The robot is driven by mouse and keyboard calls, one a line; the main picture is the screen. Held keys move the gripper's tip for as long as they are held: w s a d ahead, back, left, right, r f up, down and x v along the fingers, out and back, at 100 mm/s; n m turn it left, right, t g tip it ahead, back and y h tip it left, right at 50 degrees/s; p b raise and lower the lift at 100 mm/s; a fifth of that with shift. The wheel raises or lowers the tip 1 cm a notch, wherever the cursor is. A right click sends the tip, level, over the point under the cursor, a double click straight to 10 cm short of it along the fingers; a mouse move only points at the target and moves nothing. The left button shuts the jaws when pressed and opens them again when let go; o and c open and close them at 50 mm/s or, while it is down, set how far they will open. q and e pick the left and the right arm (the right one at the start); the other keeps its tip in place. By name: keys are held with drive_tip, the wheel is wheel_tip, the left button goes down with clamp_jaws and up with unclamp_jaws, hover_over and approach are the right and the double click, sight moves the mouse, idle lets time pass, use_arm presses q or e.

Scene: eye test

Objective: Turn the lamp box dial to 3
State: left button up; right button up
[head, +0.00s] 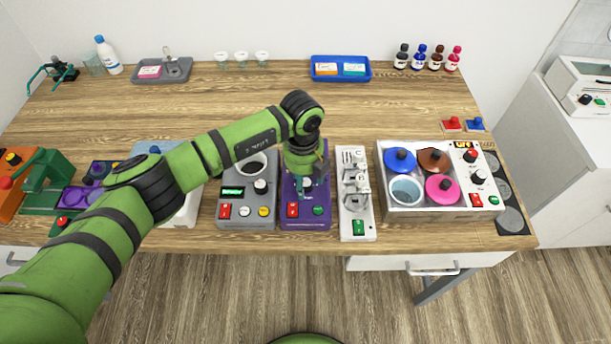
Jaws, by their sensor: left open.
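My left gripper (308,183) is open and points down over a purple box (318,222) on the front middle of the table. No label that I can read says which box is the lamp box. My right gripper is not in view.
Left of the purple box is a grey box (232,212) with a green display and a knob; right is a white panel (346,231) with metal parts. Further right is a unit (384,180) with coloured lids and knobs. Bottles and a blue tray (341,81) stand at the back. The table's middle is clear.

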use_arm(q)
clamp_jaws()
